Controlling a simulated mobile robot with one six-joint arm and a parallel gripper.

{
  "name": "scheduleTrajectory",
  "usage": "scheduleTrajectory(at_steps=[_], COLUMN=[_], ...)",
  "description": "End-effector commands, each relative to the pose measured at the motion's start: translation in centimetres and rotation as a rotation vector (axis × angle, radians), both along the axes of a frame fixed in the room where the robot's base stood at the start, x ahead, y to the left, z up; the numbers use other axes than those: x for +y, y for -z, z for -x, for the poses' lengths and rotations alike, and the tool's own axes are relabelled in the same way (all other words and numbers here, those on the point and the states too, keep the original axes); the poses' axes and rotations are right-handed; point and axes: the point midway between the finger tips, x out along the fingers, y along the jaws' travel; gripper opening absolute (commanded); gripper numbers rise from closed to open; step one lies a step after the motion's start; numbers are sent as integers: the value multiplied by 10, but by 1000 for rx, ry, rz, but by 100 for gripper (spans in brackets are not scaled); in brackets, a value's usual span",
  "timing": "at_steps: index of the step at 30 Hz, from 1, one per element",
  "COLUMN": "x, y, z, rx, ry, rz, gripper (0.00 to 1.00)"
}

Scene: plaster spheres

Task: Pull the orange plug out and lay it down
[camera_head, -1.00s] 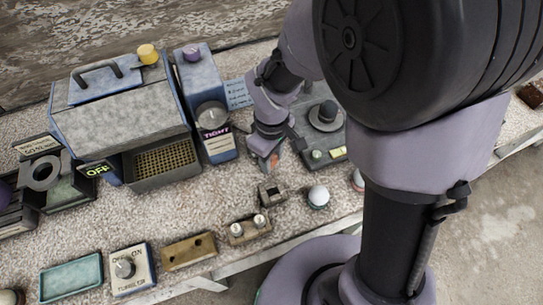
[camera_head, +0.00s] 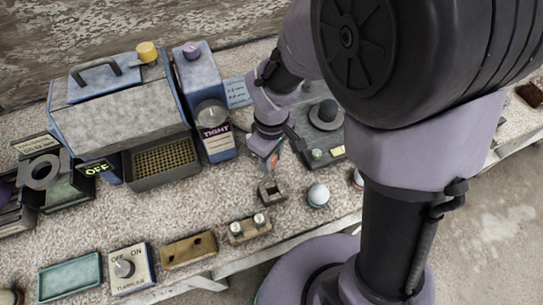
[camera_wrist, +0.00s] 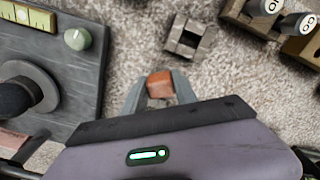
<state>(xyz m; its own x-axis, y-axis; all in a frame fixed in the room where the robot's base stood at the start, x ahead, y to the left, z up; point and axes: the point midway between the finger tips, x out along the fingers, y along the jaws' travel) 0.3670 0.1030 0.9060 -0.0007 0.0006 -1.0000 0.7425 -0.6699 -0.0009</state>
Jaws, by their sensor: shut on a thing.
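My gripper (camera_head: 268,166) hangs over the bench, in front of the black plate and to the right of the blue machine. It is shut on the orange plug (camera_wrist: 159,83), whose orange end shows between the fingertips in the wrist view. In the head view only a small patch of orange shows beside the fingers. A small grey block (camera_head: 270,192) with a square opening stands just in front of the gripper; it also shows in the wrist view (camera_wrist: 187,37), apart from the plug, and its opening looks empty. The plug's lower part is hidden.
A block with two pale-topped pegs (camera_head: 249,229), a two-hole brown block (camera_head: 188,250), a tumbler switch (camera_head: 132,270) and a teal tray (camera_head: 71,276) line the front edge. A white ball (camera_head: 318,194) stands right of the grey block. Speckled bench around the grey block is bare.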

Motion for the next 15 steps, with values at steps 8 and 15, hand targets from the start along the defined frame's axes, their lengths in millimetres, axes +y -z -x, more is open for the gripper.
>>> scheduleTrajectory(at_steps=[8, 15], x=[0, 0], y=[6, 7], z=[0, 0], rx=[0, 0], ry=[0, 0], rz=[0, 0], gripper=[0, 59])
